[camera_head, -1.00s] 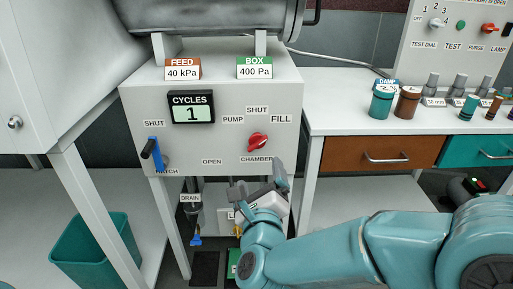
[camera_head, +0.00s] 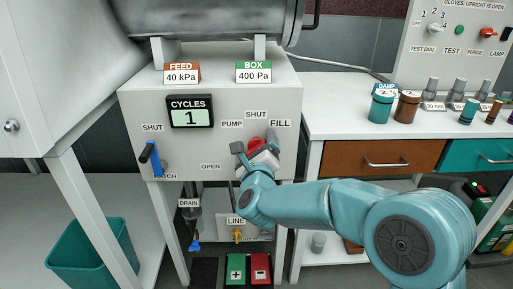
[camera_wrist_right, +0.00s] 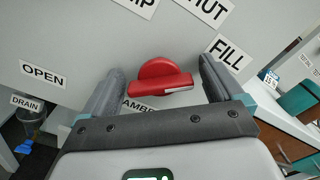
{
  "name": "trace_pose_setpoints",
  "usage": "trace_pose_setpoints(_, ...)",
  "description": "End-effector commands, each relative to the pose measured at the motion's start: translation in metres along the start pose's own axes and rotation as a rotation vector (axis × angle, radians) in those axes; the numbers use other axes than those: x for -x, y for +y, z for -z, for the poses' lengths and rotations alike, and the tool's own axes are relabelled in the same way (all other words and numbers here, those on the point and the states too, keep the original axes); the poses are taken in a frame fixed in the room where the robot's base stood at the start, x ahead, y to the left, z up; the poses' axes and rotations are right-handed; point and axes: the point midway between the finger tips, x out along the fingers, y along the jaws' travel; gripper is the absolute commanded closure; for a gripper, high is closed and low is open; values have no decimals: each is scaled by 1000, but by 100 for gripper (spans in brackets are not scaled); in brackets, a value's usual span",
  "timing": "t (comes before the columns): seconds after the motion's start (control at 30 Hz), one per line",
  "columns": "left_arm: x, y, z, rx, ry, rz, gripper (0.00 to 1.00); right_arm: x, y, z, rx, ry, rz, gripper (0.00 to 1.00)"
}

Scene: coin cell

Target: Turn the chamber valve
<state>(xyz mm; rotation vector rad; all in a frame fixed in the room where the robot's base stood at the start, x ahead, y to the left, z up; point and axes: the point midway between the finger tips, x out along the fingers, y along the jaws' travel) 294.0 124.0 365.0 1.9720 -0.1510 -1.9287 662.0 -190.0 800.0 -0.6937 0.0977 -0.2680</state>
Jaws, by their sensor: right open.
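The chamber valve is a red knob (camera_head: 257,144) on the front of the white control box (camera_head: 212,110), with PUMP, SHUT and FILL labels around it. In the right wrist view the red knob (camera_wrist_right: 160,77) sits between the two fingers, its white-marked handle pointing right toward FILL. My right gripper (camera_head: 257,150) is in front of the knob and partly hides it in the head view. Its fingers (camera_wrist_right: 160,85) are open, one on each side of the knob, with gaps visible. The CHAMBER label is partly hidden. My left gripper is not in view.
A blue hatch lever (camera_head: 152,157) is at the left of the box. Below are a DRAIN valve (camera_head: 195,243), a yellow LINE valve (camera_head: 238,236) and green and red pedals (camera_head: 248,270). A white counter (camera_head: 350,118) with jars stands to the right.

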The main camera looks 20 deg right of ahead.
Motion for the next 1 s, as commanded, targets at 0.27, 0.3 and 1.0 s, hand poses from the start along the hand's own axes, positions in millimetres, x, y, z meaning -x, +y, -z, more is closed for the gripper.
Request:
trace_pose_setpoints(0.27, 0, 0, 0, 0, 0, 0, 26, 0, 0, 0, 0, 0, 0, 63)
trace_pose_setpoints(0.3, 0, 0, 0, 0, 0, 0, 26, 0, 0, 0, 0, 0, 0, 63)
trace_pose_setpoints(1.0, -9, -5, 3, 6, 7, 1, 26, 1, 1, 1, 359, 0, -1, 62)
